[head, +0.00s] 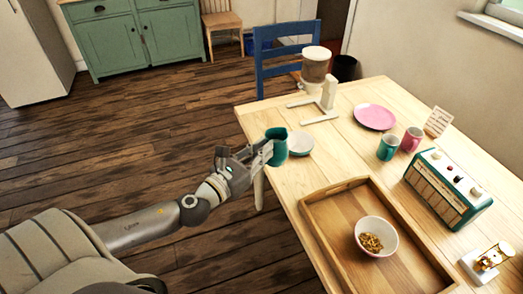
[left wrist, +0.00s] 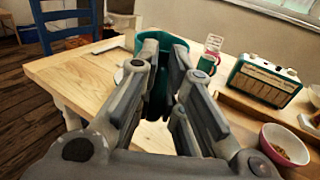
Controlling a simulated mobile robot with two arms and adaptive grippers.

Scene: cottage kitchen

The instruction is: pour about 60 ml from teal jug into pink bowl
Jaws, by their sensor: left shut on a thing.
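The teal jug (head: 279,141) is upright at the table's near left edge in the head view. My left gripper (head: 266,151) is shut on it from the left. In the left wrist view the jug (left wrist: 158,98) stands between the fingers, which hide part of it. Its contents cannot be seen, and I cannot tell whether its base touches the table. The pink bowl (head: 376,247) sits in the wooden tray, with golden flakes inside. Its pink outside shows in the left wrist view (left wrist: 269,158). My right gripper is in neither view.
A pale dish (head: 302,146) is just right of the jug. The wooden tray (head: 316,222) has raised walls. A teal mug (head: 387,149), a pink mug (head: 411,139), a pink plate (head: 374,117), a teal radio (head: 446,190) and a dispenser on a white stand (head: 328,94) are farther off.

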